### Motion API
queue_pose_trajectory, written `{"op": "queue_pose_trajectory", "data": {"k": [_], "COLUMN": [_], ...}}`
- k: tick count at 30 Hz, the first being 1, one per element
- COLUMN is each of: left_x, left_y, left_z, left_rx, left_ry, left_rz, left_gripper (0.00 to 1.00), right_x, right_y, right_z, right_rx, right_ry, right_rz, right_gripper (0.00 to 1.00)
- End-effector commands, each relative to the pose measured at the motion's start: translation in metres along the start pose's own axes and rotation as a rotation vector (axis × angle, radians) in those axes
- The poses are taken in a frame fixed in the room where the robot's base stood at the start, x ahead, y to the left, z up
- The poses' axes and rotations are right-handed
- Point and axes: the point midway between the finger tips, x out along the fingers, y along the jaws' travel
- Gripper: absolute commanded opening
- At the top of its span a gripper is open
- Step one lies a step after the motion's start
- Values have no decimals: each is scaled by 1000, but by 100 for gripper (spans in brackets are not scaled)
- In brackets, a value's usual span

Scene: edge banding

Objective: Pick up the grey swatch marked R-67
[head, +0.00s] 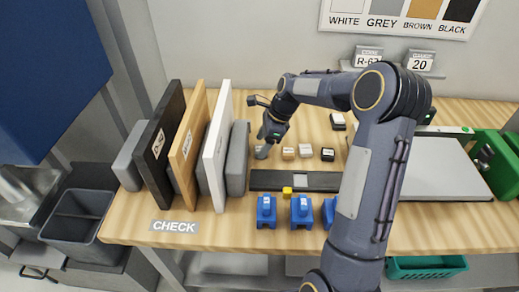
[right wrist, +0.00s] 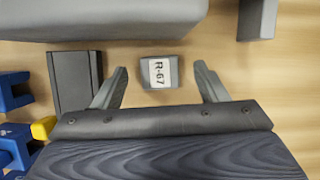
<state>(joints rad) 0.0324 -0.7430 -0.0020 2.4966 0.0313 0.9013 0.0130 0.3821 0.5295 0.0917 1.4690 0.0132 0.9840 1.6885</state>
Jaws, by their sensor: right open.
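The grey swatch (right wrist: 160,66) bears a white label reading R-67 in the right wrist view. It lies on the wooden bench and shows partly in the head view (head: 261,153), left of the other small swatches. My right gripper (head: 266,139) is above it, pointing down, with its fingers open and apart. In the right wrist view the swatch lies between the two fingertips, with clear gaps on both sides. I cannot tell how far above it the fingers are. My left gripper is not in view.
A standing grey board (head: 237,158) is close on the left. A black bar (head: 270,180) and blue clamps (head: 266,211) are in front.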

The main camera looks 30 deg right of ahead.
Motion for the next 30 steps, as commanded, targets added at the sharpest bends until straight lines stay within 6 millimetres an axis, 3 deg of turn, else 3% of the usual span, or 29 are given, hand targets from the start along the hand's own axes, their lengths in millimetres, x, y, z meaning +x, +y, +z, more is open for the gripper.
{"op": "queue_pose_trajectory", "data": {"k": [4,12,23,30], "left_x": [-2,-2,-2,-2], "left_y": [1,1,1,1], "left_z": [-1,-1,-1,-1], "left_rx": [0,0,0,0], "left_ry": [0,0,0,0], "left_rz": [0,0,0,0], "left_gripper": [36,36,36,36], "right_x": [15,18,18,17], "right_y": [0,0,0,0], "right_z": [-1,0,0,0], "right_rx": [1,0,0,-1], "right_ry": [2,1,1,1], "right_rz": [1,-1,-1,-1], "right_gripper": [66,65,19,18]}}
